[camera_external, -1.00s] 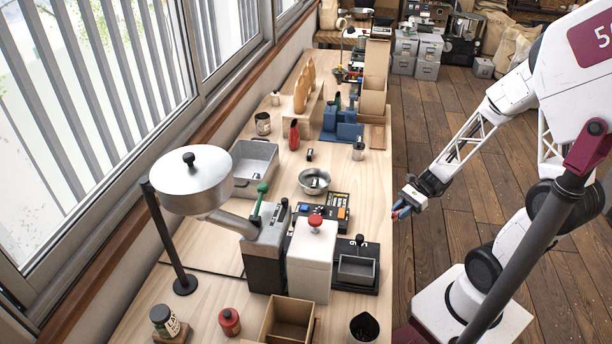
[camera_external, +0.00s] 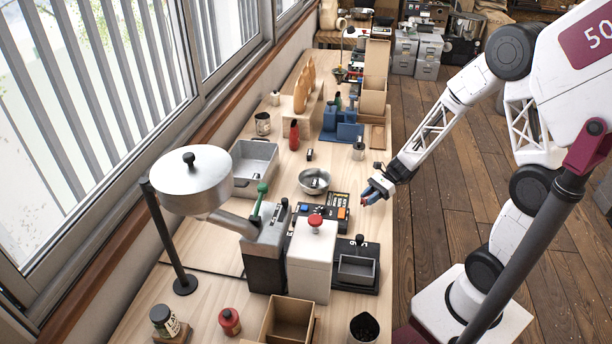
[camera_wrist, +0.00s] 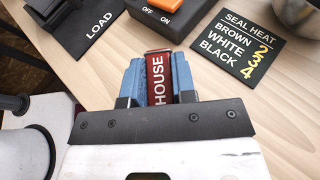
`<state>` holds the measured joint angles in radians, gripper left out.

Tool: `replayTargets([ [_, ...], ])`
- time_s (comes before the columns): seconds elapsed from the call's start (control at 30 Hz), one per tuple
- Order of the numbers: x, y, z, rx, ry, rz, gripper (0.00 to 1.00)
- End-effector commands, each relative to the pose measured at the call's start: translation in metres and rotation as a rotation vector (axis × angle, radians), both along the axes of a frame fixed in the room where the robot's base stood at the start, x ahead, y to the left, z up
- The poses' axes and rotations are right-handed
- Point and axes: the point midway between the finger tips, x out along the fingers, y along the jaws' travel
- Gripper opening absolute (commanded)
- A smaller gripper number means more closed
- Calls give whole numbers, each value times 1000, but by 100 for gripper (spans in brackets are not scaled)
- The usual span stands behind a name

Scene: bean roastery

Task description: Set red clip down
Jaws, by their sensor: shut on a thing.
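My gripper (camera_external: 373,190) is shut on a red clip (camera_wrist: 158,80) with white lettering reading "HOUSE". In the wrist view the clip stands between the two blue fingers, its dark top edge pointing away from the wrist. In the external view my gripper is over the right edge of the wooden bench (camera_external: 290,178), to the right of the control box. The clip is small there and partly hidden by the fingers. I cannot tell its exact height above the bench.
A black control box (camera_wrist: 165,16) with an OFF/ON label lies ahead, beside a SEAL HEAT card (camera_wrist: 237,45). A black LOAD plate (camera_wrist: 95,35) is at left. A metal bowl (camera_external: 314,181) stands behind the box. Bare wood lies between these and my gripper.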

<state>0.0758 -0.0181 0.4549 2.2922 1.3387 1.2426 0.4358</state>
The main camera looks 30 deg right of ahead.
Motion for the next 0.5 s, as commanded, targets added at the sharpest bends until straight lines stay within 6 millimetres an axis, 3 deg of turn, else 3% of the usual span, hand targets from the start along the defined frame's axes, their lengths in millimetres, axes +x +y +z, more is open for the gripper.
replayTargets([
  [0.33, 0, 0, -1, 0, 1, 0, 3],
  [0.5, 0, 0, -11, 0, 4, 0, 3],
])
